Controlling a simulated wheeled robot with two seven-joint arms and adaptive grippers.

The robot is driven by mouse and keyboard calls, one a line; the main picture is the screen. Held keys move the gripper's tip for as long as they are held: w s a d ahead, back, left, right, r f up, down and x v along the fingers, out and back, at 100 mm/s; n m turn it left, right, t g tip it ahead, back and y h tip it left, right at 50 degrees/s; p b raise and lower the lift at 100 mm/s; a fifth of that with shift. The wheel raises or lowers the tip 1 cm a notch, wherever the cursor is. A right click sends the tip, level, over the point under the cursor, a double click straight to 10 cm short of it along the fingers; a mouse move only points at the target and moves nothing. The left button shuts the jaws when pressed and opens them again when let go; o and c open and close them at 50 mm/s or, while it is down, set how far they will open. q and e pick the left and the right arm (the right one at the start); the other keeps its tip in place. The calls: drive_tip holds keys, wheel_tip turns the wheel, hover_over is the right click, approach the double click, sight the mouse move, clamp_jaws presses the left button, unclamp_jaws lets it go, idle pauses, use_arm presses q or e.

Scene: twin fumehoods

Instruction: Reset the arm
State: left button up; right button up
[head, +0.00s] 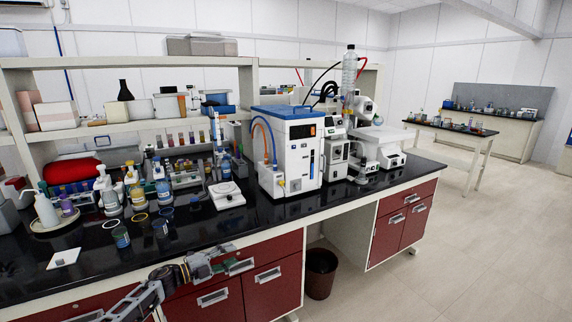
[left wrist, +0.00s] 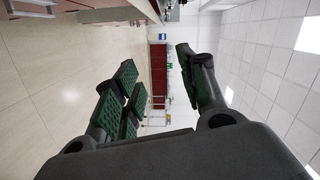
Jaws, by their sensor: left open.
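My left arm comes in at the bottom left of the head view. Its gripper (head: 232,258) is in front of the red drawers, below the bench's front edge. In the left wrist view the left gripper (left wrist: 158,88) shows its green-padded fingers wide apart with nothing between them. That view is turned on its side, with floor on the left and ceiling on the right. My right gripper is in neither view.
The black bench top (head: 335,192) carries a white and blue instrument (head: 290,155), a balance (head: 227,195) and several bottles. A dark bin (head: 320,272) stands under the bench.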

use_arm(q)
drive_tip(key=s+a+f+n+y, duration=0.35)
drive_tip(key=s+f+n, duration=0.2)
drive_tip(key=f, duration=0.75)
drive_tip(key=s+a+f+n+y, duration=0.4)
drive_tip(key=s+f, duration=0.3)
drive_tip(key=f, duration=0.7)
drive_tip(key=s+a+f+n+y, duration=0.35)
drive_tip(key=s+f+n, duration=0.35)
drive_tip(key=f, duration=0.6)
drive_tip(key=s+f+n+g+y, duration=0.1)
drive_tip(key=s+f+n+g, duration=0.1)
drive_tip(key=s+f, duration=0.7)
drive_tip(key=s+f+n+g+y, duration=0.2)
drive_tip(key=s+f, duration=0.3)
drive_tip(key=s, duration=0.7)
drive_tip(key=s+f+n+g, duration=0.1)
drive_tip(key=s+f+g, duration=0.1)
drive_tip(key=s, duration=1)
drive_tip(key=s+d+f+n+g, duration=0.1)
drive_tip(key=s+f+g, duration=0.2)
drive_tip(key=s, duration=1)
drive_tip(key=shift+s+d+f+n, duration=0.25)
drive_tip(key=shift+f+n, duration=0.1)
drive_tip(key=shift+f, duration=0.7)
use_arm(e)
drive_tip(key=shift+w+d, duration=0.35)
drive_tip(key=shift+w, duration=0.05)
